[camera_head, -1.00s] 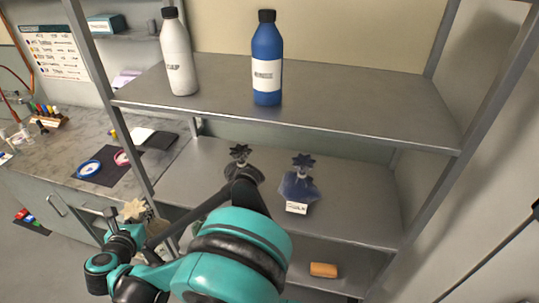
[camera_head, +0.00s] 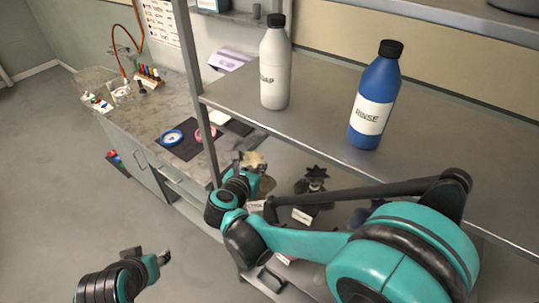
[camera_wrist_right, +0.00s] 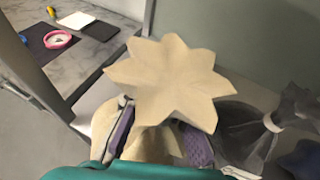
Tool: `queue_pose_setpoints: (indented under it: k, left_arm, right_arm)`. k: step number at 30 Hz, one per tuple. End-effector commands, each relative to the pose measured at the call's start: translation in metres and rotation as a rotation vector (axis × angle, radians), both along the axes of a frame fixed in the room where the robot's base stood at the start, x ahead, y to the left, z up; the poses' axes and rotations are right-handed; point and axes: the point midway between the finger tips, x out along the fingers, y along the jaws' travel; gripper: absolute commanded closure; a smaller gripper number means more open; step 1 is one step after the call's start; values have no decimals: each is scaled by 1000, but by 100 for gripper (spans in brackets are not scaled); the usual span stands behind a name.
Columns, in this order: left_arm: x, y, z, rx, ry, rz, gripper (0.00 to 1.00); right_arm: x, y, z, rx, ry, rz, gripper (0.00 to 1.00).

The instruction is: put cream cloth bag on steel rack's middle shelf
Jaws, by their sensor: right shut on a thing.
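The cream cloth bag (camera_wrist_right: 172,85), with a flared star-shaped top, is in my right gripper (camera_wrist_right: 158,140). The purple finger pads close on its neck. In the head view the bag (camera_head: 255,160) shows just beyond my right gripper (camera_head: 240,170), beside the rack's left upright (camera_head: 190,70). The rack shelf below the bottles holds a dark grey tied bag (camera_head: 314,180), which also shows to the right in the wrist view (camera_wrist_right: 250,125). Whether the cream bag touches that shelf is unclear. My left gripper (camera_head: 150,257) is low at left, away from the rack; its jaw state is unclear.
A white soap bottle (camera_head: 276,65) and a blue rinse bottle (camera_head: 375,95) stand on the shelf above, over my right arm. A dark blue bag (camera_head: 362,214) is partly hidden behind my arm. A bench (camera_head: 150,110) with lab items is left of the rack.

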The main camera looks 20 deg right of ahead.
Motion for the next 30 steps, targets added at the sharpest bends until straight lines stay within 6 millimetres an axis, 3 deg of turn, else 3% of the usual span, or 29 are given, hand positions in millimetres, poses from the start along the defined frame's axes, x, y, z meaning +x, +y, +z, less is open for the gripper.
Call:
queue_pose_setpoints:
  k: [3,9,17,23,30]
  left_arm:
    - [0,0,-3,0,0,0,61]
    - [0,0,-5,0,0,0,61]
    - [0,0,-7,0,0,0,61]
    - [0,0,-18,0,0,0,61]
    - [0,0,-17,0,0,0,61]
  right_arm:
    - [28,-20,-1,1,0,-6,100]
    - [57,-38,0,0,0,-1,100]
    - [74,-49,0,0,0,-1,100]
    - [74,-48,-33,-1,-1,2,100]
    - [74,-48,-35,0,0,2,100]
